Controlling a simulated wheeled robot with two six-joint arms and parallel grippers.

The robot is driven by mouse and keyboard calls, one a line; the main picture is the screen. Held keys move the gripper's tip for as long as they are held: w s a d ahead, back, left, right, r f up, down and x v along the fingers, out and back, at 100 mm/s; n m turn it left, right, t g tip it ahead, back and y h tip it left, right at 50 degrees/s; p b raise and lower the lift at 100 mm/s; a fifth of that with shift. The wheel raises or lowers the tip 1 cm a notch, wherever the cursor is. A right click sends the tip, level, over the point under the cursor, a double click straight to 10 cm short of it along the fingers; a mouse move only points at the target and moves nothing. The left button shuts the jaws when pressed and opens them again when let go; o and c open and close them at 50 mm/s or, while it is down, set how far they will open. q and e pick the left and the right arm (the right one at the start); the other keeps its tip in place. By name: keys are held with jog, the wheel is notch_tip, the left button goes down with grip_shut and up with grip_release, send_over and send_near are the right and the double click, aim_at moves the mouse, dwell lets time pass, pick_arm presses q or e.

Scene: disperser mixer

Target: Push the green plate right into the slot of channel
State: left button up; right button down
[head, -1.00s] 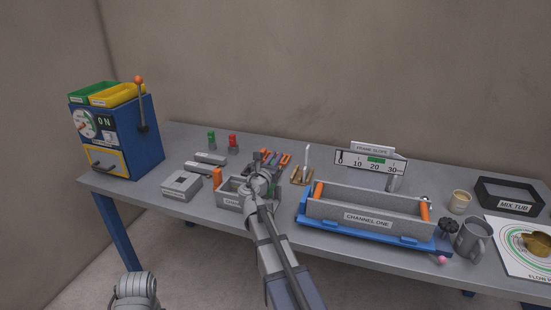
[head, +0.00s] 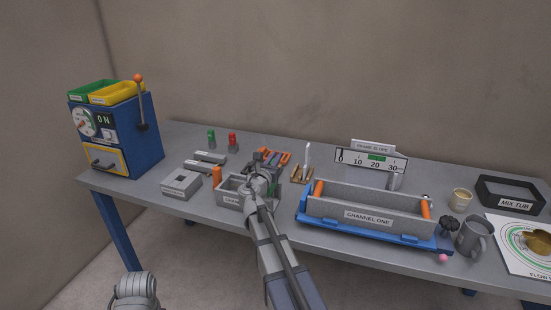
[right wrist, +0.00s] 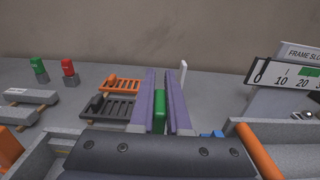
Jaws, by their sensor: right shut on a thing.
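My right gripper (head: 268,160) is over the middle of the bench, at the grey box left of the channel. In the right wrist view its two purple fingers (right wrist: 162,100) are shut on the green plate (right wrist: 160,112), which stands upright between them. The plate's lower part is hidden by the gripper body. The channel (head: 367,216), a grey trough labelled CHANNEL ONE on a blue frame, lies to the right of my right gripper, apart from it. Orange rollers are at its two ends. I cannot make out a slot in it. My left gripper is not in view.
A grey box (head: 229,200) lies under my right gripper. Small racks (head: 299,175), red and green pegs and grey blocks (head: 181,186) lie around it. A mug (head: 474,237) and a mix tub (head: 510,195) are at the right.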

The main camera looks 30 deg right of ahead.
jog(key=shift+f+b, duration=3.85)
jog(key=c, duration=0.8)
grip_release()
jog(key=v, duration=0.8)
